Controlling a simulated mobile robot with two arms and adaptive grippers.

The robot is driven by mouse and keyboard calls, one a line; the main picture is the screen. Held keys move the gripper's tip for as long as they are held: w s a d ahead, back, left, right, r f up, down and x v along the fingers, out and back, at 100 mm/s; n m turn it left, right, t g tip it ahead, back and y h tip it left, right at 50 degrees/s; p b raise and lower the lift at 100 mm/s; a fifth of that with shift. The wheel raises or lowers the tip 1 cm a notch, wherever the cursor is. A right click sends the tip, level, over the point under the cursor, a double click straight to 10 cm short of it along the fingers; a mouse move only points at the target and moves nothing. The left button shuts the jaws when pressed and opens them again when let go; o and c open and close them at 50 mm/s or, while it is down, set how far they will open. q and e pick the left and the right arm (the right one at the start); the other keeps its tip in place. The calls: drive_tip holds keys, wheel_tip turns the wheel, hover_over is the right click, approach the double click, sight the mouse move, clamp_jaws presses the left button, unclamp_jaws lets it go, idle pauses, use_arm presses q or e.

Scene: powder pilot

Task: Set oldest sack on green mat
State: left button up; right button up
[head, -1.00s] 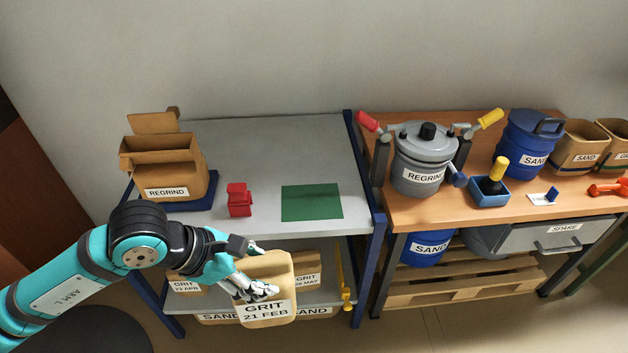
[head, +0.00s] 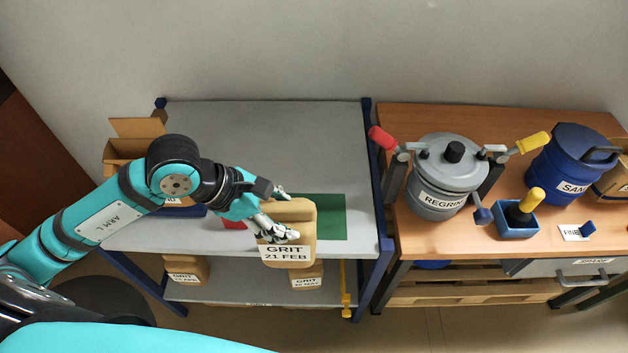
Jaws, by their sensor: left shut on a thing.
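My left gripper (head: 283,213) is shut on a tan sack (head: 290,215) labelled "GRIT 21 FEB". It holds the sack upright at the front of the grey table top, partly in front of the green mat (head: 331,218). I cannot tell whether the sack touches the table. Two other grit sacks stand on the lower shelf. One sack (head: 188,267) is at the left, its label partly readable as APR. The other sack (head: 307,278), labelled MAY, is partly hidden behind the held sack. My right gripper is not in view.
A red object (head: 233,224) is mostly hidden behind my left arm. An open cardboard box (head: 137,128) stands at the back left. The grey table (head: 285,140) is clear behind the mat. A wooden bench (head: 400,235) with a grey "REGRIND" pot (head: 440,180) stands at the right.

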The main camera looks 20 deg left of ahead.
use_arm(q)
drive_tip(key=w+f+p, duration=0.2)
drive_tip(key=w, duration=0.5)
drive_tip(key=w+d+f+p, duration=0.1)
drive_tip(key=w+f+p, duration=0.1)
drive_tip(key=w, duration=0.4)
drive_tip(key=shift+w+d+f+p, duration=0.3)
drive_tip(key=shift+w+p, duration=0.1)
drive_tip(key=shift+p, duration=0.15)
drive_tip(key=o, duration=1.7)
drive_tip(key=shift+s+f, duration=0.1)
drive_tip(key=shift+o, duration=0.2)
drive_tip(key=b+v, duration=0.2)
drive_tip(key=v, duration=1)
